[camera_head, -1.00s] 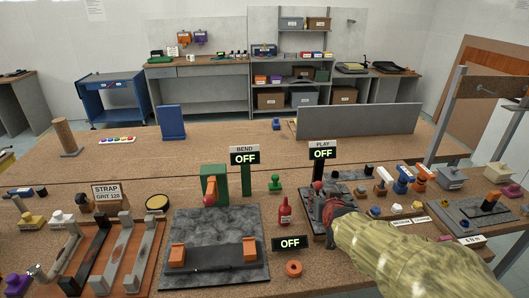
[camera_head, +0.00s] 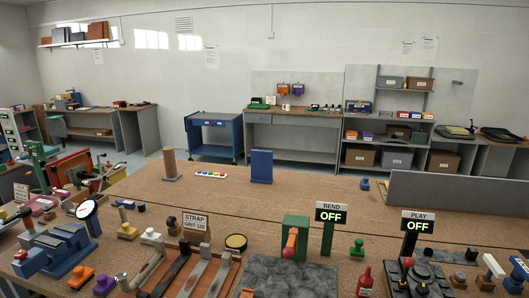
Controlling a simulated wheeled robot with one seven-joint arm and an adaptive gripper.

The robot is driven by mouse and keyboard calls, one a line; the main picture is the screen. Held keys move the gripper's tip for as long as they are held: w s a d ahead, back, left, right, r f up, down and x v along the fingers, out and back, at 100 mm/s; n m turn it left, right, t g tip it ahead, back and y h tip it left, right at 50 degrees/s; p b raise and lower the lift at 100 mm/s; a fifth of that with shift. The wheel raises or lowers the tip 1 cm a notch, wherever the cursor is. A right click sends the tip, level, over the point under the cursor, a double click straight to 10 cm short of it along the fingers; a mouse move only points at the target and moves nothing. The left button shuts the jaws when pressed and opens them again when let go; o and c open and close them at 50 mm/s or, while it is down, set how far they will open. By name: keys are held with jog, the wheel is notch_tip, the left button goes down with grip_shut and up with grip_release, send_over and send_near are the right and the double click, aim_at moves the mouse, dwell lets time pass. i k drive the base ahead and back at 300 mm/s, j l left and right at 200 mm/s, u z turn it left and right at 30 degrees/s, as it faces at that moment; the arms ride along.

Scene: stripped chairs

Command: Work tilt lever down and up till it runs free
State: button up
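A dark fixture (camera_head: 418,282) stands below the lit PLAY sign (camera_head: 418,223), which reads OFF. A short lever with a red knob (camera_head: 408,263) rises from the fixture. I take this to be the tilt lever, though no label names it. The bottom edge of the picture cuts off the fixture's near part, so the lever's exact tilt is hard to tell. My gripper is not in view.
A grey upright panel (camera_head: 450,195) stands behind. The bench middle (camera_head: 200,200) is mostly clear.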

aim_at(408, 261)
jog(key=k+l+z, duration=0.2)
jog(key=z, duration=0.3)
jog(key=k+l+z, duration=0.15)
jog(key=z, duration=0.35)
jog(key=i+l, duration=0.05)
